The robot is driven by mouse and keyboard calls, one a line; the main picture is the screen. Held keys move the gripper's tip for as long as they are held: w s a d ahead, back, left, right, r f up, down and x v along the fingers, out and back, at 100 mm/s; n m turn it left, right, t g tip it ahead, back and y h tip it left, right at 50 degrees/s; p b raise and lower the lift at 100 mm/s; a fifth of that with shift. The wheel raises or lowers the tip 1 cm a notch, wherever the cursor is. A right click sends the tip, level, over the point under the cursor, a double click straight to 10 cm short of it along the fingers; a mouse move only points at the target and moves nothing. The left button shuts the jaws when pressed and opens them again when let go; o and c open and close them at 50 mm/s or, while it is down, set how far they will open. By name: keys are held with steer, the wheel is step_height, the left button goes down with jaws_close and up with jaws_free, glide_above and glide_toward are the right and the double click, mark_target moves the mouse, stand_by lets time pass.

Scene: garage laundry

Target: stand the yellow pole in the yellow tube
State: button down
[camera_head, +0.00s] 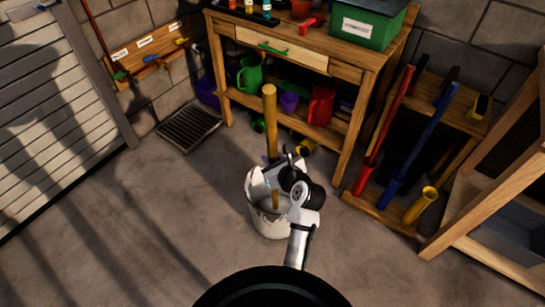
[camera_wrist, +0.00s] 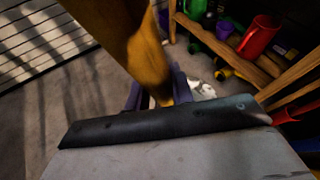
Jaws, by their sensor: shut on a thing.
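The yellow pole (camera_head: 270,120) stands nearly upright in my gripper (camera_head: 274,172), which is shut on it. The pole's lower end shows below the gripper, inside or in front of the white bucket (camera_head: 270,219); I cannot tell whether it touches the bottom. In the wrist view the yellow pole (camera_wrist: 146,55) runs down between my gripper's fingers (camera_wrist: 157,97). The yellow tube (camera_head: 420,206) is at the right end of the low wooden rack (camera_head: 382,213), leaning slightly, with its mouth open and empty. My gripper is well to the left of it.
A red pole (camera_head: 387,115) and a blue pole (camera_head: 436,122) stand in tubes left of the yellow tube. A wooden workbench (camera_head: 355,77) with cans and pots is behind the bucket. A wooden frame (camera_head: 490,200) is at the right. Bare floor lies left and in front.

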mark_target(274, 139)
steer(key=s+r+p, duration=0.1)
steer(key=r+p, duration=0.7)
steer(key=p, duration=0.1)
steer(key=s+r+p, duration=0.1)
steer(key=r+p, duration=0.3)
steer(key=shift+s+a+r+p, duration=0.15)
steer(key=shift+s+r+p, duration=0.15)
steer(key=shift+p, duration=0.1)
steer(key=shift+f, duration=0.1)
